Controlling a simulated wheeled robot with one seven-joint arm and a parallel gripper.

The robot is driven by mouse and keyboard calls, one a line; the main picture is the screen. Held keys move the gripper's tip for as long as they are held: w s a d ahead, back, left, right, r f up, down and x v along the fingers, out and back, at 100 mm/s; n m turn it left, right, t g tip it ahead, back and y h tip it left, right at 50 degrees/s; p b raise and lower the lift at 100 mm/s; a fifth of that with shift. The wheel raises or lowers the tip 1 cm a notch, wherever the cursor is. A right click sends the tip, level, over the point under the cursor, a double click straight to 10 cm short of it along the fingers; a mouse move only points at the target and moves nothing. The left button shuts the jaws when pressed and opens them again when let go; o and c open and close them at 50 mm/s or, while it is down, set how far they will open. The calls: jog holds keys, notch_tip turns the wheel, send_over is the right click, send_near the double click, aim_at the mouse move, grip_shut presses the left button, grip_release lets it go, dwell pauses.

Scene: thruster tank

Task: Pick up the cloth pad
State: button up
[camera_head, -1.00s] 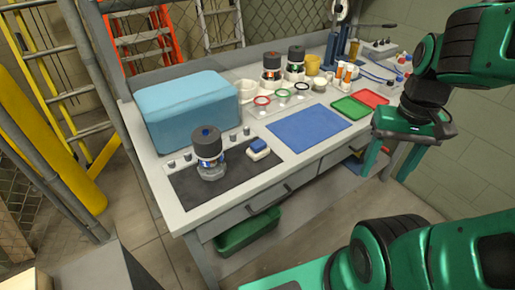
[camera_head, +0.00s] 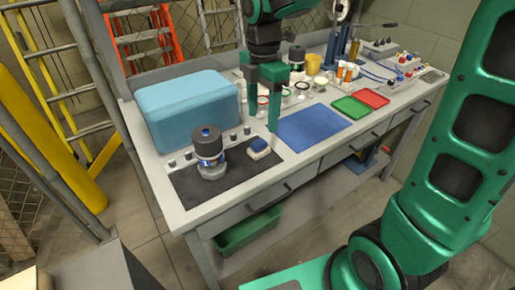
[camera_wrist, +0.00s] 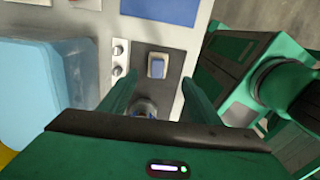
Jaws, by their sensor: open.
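The cloth pad (camera_head: 258,149) looks like a small white block with a blue top. It lies on the dark mat (camera_head: 235,178) at the front left of the bench, beside the jar. In the wrist view the pad (camera_wrist: 157,68) shows just beyond my fingertips, roughly centred between them. My gripper (camera_head: 261,124) is open and empty, pointing down above the bench, behind the pad in the head view. The gripper also shows in the wrist view (camera_wrist: 160,80), its two green fingers wide apart.
A dark-lidded jar (camera_head: 208,155) stands left of the pad. A light-blue box (camera_head: 185,108) is behind it. A blue mat (camera_head: 312,127) lies to the right, with green (camera_head: 350,107) and red (camera_head: 374,97) trays beyond. Several small containers stand at the back.

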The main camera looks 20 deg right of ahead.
aim_at(259, 142)
jog(key=shift+w+a+f, duration=0.1)
jog(key=shift+a+f, duration=0.1)
jog(key=shift+a, duration=0.1)
jog(key=shift+f, duration=5.2)
jog(key=c, duration=1.1)
